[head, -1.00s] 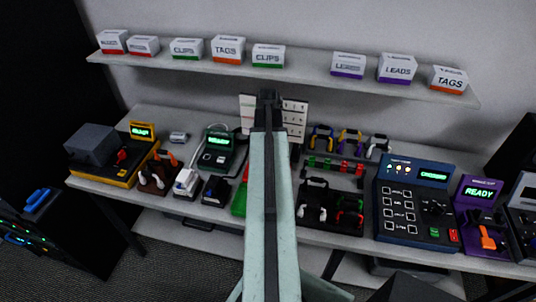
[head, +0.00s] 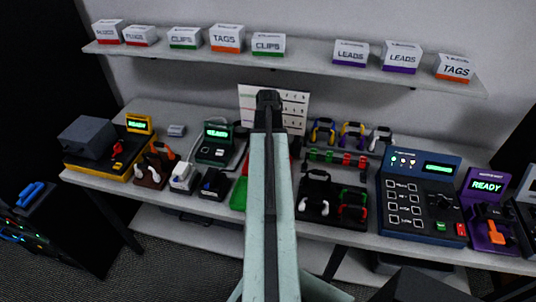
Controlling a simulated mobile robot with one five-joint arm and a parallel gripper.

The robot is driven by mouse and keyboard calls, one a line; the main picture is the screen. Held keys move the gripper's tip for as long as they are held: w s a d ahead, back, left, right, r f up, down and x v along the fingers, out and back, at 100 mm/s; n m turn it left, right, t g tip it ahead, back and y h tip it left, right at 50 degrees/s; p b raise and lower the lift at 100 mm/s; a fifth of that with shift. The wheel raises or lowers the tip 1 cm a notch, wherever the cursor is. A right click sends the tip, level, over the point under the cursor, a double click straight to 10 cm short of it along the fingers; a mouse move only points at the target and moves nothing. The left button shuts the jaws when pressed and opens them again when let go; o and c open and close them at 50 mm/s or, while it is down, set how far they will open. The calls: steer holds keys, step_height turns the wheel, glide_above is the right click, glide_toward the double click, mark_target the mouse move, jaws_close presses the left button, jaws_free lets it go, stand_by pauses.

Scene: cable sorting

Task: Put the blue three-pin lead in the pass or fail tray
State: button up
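A blue-and-dark looped lead (head: 321,131), partly yellow, stands at the back of the bench right of my arm; its pins are too small to count. A green tray (head: 239,194) lies just left of my arm, partly covered by it. A sliver of red (head: 295,148) shows just right of my arm; I cannot tell whether it is a tray. My pale green arm runs up the middle to a black end. I cannot make out gripper fingers or anything held.
A black holder (head: 318,215) with several leads is right of my arm. A dark blue keypad unit (head: 420,199) and a purple unit (head: 487,205) stand further right. A yellow-based unit (head: 106,147) is at the far left. A shelf (head: 310,62) with labelled boxes overhangs the back.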

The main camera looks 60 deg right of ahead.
steer(key=shift+w+f, duration=0.1)
steer(key=shift+f, duration=0.05)
stand_by(0.7)
steer(key=shift+f+b, duration=0.3)
steer(key=shift+b, duration=0.15)
steer(key=shift+f+b, duration=0.45)
stand_by(0.6)
steer(key=o, duration=1.4)
steer(key=shift+r, duration=0.1)
step_height(320, 180, up, 8)
steer(key=p, duration=0.8)
